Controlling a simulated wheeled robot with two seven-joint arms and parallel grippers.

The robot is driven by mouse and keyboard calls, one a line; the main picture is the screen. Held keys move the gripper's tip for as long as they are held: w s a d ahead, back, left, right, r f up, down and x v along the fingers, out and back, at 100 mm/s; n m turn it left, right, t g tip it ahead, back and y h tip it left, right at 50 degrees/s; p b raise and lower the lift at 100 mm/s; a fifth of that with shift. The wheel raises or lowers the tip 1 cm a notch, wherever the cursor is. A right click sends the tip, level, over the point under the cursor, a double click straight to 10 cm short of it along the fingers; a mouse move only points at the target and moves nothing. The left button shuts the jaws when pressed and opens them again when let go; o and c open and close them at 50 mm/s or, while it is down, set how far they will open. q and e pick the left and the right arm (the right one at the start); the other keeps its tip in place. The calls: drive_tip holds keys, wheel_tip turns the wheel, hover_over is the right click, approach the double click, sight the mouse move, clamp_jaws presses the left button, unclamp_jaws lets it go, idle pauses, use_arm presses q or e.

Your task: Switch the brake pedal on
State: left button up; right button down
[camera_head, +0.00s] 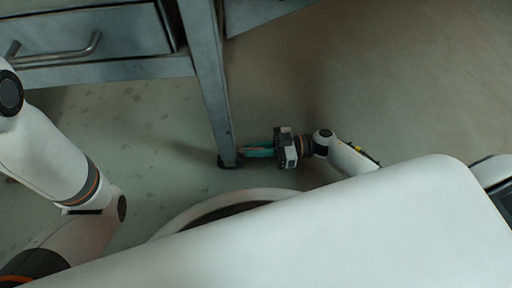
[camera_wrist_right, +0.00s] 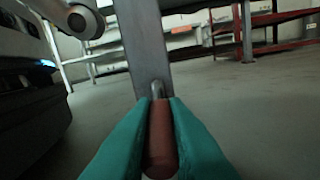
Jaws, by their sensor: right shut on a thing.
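My right gripper (camera_head: 247,151) has teal fingers and reaches low beside the foot of a grey metal table leg (camera_head: 208,80). In the right wrist view its fingers (camera_wrist_right: 161,103) are shut on a reddish-brown rounded bar (camera_wrist_right: 161,140), which I take to be the brake pedal. A grey metal rod shows at the bar's far end, in front of the table leg (camera_wrist_right: 146,50). In the head view the bar is too small to make out clearly. My left arm comes in at the left, but its gripper is out of view.
A grey workbench with a drawer (camera_head: 85,38) and handle stands at the upper left. The floor (camera_head: 400,80) right of the leg is clear. Red metal frames (camera_wrist_right: 247,30) stand farther back in the wrist view. My own body covers the lower head view.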

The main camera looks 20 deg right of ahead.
drive_tip(key=shift+f+y, duration=0.25)
drive_tip(key=shift+y, duration=0.25)
drive_tip(key=c, duration=1.4)
unclamp_jaws()
drive_tip(key=shift+c, duration=0.2)
